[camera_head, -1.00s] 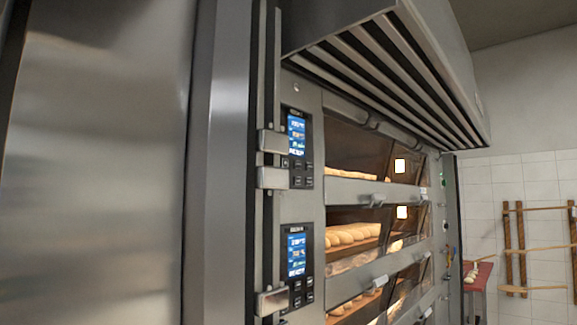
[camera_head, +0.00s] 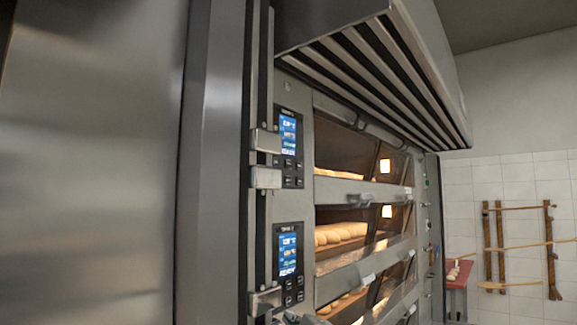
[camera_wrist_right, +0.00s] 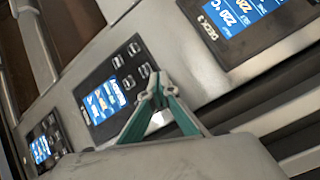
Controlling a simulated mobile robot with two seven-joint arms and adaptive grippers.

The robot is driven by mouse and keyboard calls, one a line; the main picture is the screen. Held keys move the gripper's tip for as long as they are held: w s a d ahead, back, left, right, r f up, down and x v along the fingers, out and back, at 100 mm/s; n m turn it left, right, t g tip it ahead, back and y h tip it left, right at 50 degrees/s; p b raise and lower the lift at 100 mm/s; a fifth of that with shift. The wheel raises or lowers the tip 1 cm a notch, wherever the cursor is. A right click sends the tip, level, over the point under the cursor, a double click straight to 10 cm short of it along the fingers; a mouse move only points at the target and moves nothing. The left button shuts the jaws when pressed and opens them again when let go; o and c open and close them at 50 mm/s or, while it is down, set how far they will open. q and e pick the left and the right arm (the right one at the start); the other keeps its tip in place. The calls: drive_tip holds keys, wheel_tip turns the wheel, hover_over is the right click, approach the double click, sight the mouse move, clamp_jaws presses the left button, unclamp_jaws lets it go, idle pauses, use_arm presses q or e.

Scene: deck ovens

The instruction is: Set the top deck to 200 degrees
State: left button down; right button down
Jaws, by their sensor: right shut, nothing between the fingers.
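The top deck's control panel (camera_head: 288,146) has a lit blue screen with dark buttons below it; its digits are too small to read. The second deck's panel (camera_head: 288,262) is directly below. My right gripper (camera_head: 292,318) barely shows at the bottom edge, below that second panel. In the right wrist view my right gripper (camera_wrist_right: 157,92) has its teal fingers together, empty, in front of the steel front beside a middle panel (camera_wrist_right: 104,98). A nearer panel (camera_wrist_right: 243,20) there reads 220 °C. A farther panel (camera_wrist_right: 43,143) is at lower left. My left gripper is out of view.
Glass oven doors with bread (camera_head: 340,234) lie right of the panels, with protruding handles (camera_head: 362,199). A slatted hood (camera_head: 375,75) overhangs the top deck. A tall steel surface (camera_head: 85,170) fills the left. A red-topped table (camera_head: 458,272) stands far right.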

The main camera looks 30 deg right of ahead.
sight(288, 164)
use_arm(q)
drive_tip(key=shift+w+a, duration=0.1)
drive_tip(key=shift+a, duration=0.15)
use_arm(e)
drive_tip(key=s+d+r+t+h, duration=0.1)
drive_tip(key=s+d+r, duration=0.1)
drive_tip(key=r, duration=1)
drive_tip(key=s+d+r+t+h, duration=0.1)
drive_tip(key=s+d+r+t, duration=0.1)
drive_tip(key=r, duration=1.1)
drive_tip(key=s+d+r+t+h, duration=0.1)
drive_tip(key=s+d+r, duration=0.1)
drive_tip(key=r, duration=1.1)
drive_tip(key=shift+d+t+h, duration=0.3)
drive_tip(key=shift+d, duration=0.35)
use_arm(q)
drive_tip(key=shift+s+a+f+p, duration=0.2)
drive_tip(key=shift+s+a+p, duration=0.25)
drive_tip(key=shift+p, duration=0.2)
use_arm(e)
drive_tip(key=w+a, duration=0.1)
drive_tip(key=w, duration=0.1)
drive_tip(key=w+a, duration=0.1)
drive_tip(key=w, duration=0.2)
drive_tip(key=w+a, duration=0.1)
drive_tip(key=w, duration=0.2)
drive_tip(key=shift+a, duration=0.2)
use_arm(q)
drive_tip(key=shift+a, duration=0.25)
